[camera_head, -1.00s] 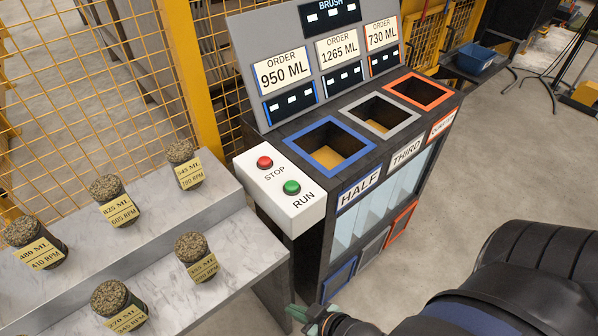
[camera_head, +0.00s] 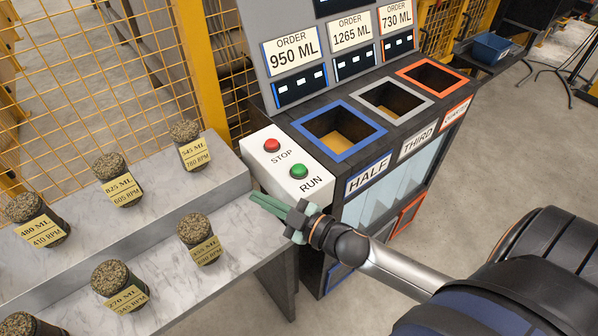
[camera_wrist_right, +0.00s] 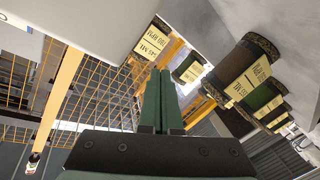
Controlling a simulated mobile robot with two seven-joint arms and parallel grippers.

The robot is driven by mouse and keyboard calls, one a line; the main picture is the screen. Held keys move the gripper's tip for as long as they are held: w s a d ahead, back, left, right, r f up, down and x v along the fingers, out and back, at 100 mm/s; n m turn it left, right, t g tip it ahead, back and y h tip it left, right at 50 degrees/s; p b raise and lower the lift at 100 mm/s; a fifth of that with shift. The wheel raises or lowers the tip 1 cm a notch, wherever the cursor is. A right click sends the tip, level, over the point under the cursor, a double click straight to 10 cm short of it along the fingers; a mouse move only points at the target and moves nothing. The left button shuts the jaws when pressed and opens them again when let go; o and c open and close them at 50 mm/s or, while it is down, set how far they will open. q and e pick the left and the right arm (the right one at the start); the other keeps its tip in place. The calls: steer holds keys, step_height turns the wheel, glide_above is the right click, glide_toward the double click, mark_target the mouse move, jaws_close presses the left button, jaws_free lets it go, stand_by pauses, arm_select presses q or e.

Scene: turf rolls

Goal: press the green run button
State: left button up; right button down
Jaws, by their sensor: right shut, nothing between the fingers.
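The green run button (camera_head: 299,171) sits on the near right part of a white box (camera_head: 268,159), above the printed word RUN. A red stop button (camera_head: 271,145) is on the same box, farther back. My right gripper (camera_head: 256,200) is shut and empty, its green fingers pointing left, just in front of the box's near side and below the green button in the picture. It does not touch the button. In the right wrist view the closed fingers (camera_wrist_right: 160,85) point toward the wire fence; neither button shows there. My left gripper is not in view.
Several labelled turf rolls (camera_head: 123,187) stand on the stepped marble shelf (camera_head: 165,270) at left. Right of the box is a dark cabinet with blue (camera_head: 340,155), grey and orange framed openings. An order board (camera_head: 330,50) rises behind. A yellow fence (camera_head: 90,80) is at back left.

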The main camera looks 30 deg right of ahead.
step_height(320, 180, up, 12)
steer(key=w+a+n+g+y+b, duration=0.25)
steer(key=n+g+y, duration=0.5)
steer(key=n, duration=1.15)
steer(key=d+r+n+g+h+b, duration=0.1)
steer(key=d+n+h+b, duration=0.2)
steer(key=d+h, duration=0.5)
steer(key=d+n, duration=0.1)
steer(key=d, duration=0.5)
steer(key=shift+s+d+n, duration=0.15)
steer(key=shift+n, duration=0.25)
steer(key=shift+g, duration=0.25)
